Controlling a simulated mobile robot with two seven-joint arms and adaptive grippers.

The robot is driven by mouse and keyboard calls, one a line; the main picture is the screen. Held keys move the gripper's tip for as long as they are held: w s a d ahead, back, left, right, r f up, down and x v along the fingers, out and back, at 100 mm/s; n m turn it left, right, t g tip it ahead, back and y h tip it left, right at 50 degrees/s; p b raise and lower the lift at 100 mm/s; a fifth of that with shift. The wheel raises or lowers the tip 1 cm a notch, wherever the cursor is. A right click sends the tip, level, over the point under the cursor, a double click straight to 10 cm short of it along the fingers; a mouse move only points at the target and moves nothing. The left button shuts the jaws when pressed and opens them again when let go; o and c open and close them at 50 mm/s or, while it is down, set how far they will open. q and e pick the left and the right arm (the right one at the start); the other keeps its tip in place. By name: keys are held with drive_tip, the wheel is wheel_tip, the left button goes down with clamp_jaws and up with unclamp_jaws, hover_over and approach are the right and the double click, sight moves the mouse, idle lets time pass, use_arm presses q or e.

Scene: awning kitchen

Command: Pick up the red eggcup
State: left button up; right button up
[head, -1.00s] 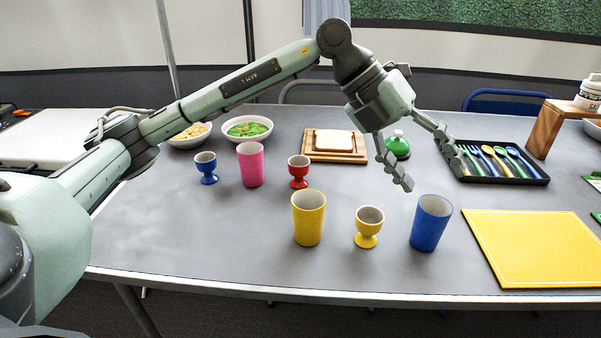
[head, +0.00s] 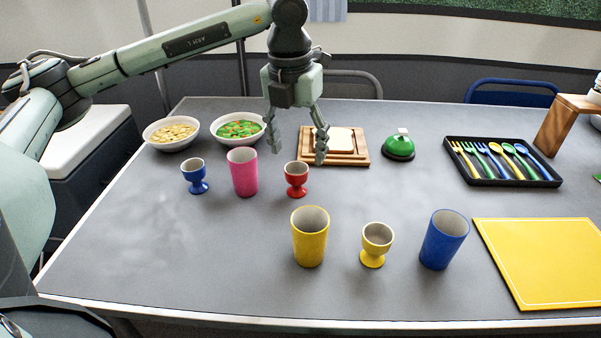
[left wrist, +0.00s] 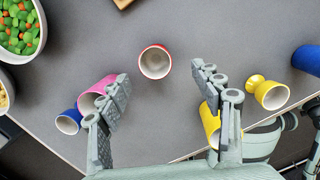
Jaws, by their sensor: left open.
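The red eggcup (head: 296,179) stands upright on the grey table, right of the pink cup (head: 242,172). In the left wrist view the red eggcup (left wrist: 154,62) shows from above, ahead of and between the two fingers. My left gripper (head: 298,157) is open and empty, above and around the eggcup's place in the head view, with its fingers apart. It also shows in the left wrist view (left wrist: 161,82). The fingers do not touch the eggcup. My right gripper does not show.
A blue eggcup (head: 195,177) stands left of the pink cup. A yellow cup (head: 310,238), a yellow eggcup (head: 376,244) and a blue cup (head: 443,240) stand nearer the front. A wooden board (head: 360,158) with bread and a green bell (head: 398,148) lie behind.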

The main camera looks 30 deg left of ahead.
sight(297, 180)
use_arm(q)
drive_tip(key=f, duration=0.7)
drive_tip(key=shift+w+a+f+p, duration=0.25)
drive_tip(key=shift+w+a+p, duration=0.05)
drive_tip(key=shift+w+a, duration=0.1)
drive_tip(key=c, duration=1.3)
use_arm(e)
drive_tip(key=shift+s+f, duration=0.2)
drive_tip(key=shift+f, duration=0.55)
use_arm(q)
drive_tip(key=shift+r, duration=0.1)
